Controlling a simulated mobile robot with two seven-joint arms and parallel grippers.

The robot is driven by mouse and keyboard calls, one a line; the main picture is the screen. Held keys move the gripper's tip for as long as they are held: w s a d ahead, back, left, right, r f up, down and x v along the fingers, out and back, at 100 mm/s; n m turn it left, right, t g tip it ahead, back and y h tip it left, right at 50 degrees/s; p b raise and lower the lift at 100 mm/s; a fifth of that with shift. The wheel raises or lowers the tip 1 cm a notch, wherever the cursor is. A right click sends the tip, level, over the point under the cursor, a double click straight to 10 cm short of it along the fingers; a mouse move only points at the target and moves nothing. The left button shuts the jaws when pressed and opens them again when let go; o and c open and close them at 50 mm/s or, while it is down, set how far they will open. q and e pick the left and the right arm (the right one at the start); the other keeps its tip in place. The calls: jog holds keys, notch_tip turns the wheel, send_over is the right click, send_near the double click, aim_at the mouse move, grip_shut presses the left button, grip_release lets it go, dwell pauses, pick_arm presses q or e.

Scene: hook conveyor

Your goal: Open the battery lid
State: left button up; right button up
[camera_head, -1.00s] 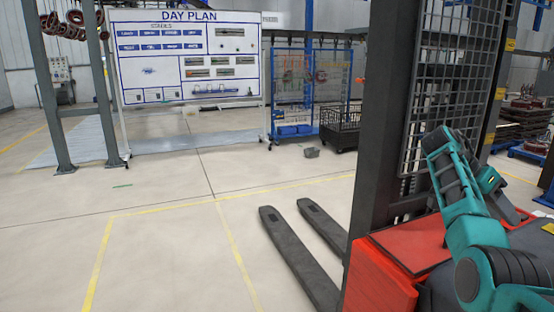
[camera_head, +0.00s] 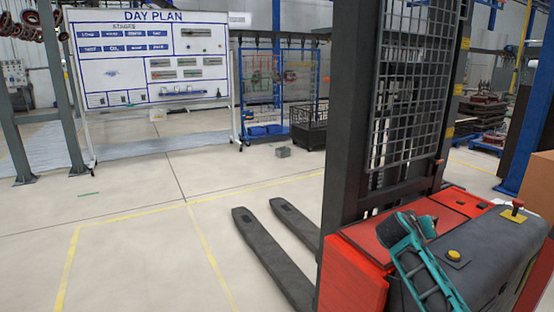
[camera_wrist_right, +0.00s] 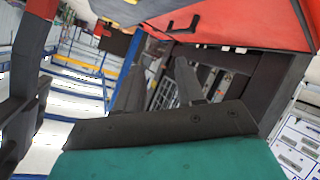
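The lift truck has a red body (camera_head: 355,275) with a flat red panel on top (camera_head: 452,204), which looks like the battery lid and lies closed. My left gripper is not in view.
The truck's dark mast (camera_head: 350,110) and mesh guard (camera_head: 415,80) rise behind the red body. Two forks (camera_head: 270,255) extend over the floor. A red button (camera_head: 517,204) and a yellow one (camera_head: 454,255) sit on the grey cover. Open floor lies left.

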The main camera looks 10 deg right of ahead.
jog(key=w+a+r+n+t+y, duration=0.8)
jog(key=w+a+t+y, duration=0.15)
jog(key=a+t, duration=0.3)
jog(key=s+a+f+g+y, duration=0.1)
jog(key=s+a+f+g, duration=0.15)
jog(key=s+f, duration=0.35)
jog(key=s+a+f+g+y, duration=0.1)
jog(key=s+a+f, duration=0.3)
jog(key=f, duration=0.4)
jog(key=s+a+f+g, duration=0.1)
jog(key=s+a+f, duration=0.35)
jog(key=f, duration=0.25)
jog(key=s+a+f+g, duration=0.1)
jog(key=s+a+f, duration=0.2)
jog(key=s, duration=0.8)
jog(key=s+a+f+g+y, duration=0.1)
jog(key=s+f, duration=0.4)
jog(key=s, duration=0.6)
jog(key=shift+a+f+m+g, duration=0.25)
jog(key=shift+a+g, duration=0.55)
jog(key=shift+a, duration=0.45)
